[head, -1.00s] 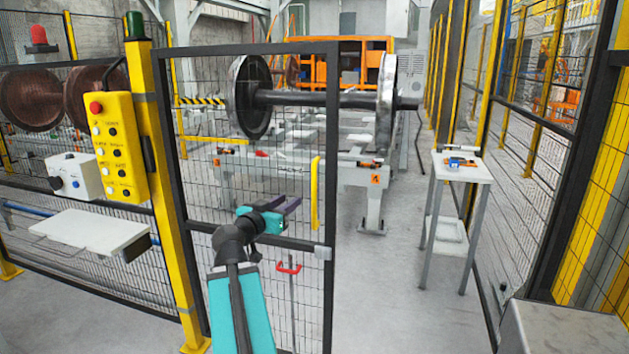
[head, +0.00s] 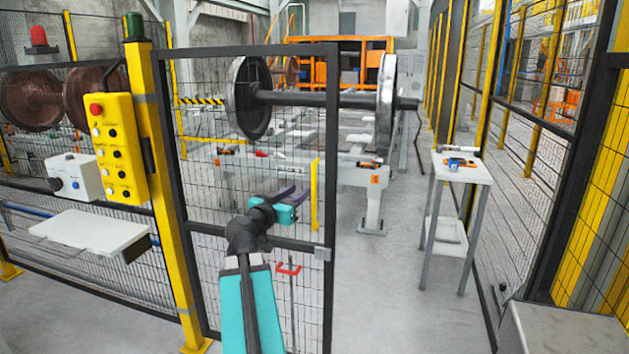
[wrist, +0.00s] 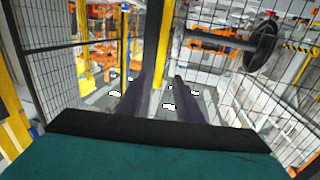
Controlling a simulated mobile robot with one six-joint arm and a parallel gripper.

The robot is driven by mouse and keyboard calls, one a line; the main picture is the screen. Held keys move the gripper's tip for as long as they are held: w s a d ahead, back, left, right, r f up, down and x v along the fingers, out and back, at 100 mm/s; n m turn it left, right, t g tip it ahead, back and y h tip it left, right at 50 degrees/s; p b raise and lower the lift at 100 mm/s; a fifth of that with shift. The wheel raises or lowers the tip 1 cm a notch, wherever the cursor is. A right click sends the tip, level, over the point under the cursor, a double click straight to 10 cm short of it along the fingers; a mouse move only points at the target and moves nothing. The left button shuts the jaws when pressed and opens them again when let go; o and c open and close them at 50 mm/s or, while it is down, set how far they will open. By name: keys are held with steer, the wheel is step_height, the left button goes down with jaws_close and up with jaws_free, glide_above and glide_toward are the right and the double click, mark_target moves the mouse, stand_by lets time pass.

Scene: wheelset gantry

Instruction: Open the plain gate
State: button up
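The plain gate (head: 334,130) is a dark-framed mesh panel beside a yellow post. In the wrist view my two dark fingers (wrist: 163,77) are apart and nothing is held. The yellow handle (wrist: 160,55) runs upright in line with the gap between them; I cannot tell whether it is between or beyond the tips.
A yellow button panel (head: 120,150) hangs on the yellow post (head: 165,200) at left, above a white shelf (head: 90,230). A wheelset (head: 320,98) stands behind the gate. The floor right of the gate is clear up to a small white table (head: 462,170).

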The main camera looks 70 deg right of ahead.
mark_target(313, 181)
steer(key=s+d+p, duration=0.1)
steer(key=d+p, duration=0.1)
steer(key=d, duration=0.9)
steer(key=shift+s, duration=0.25)
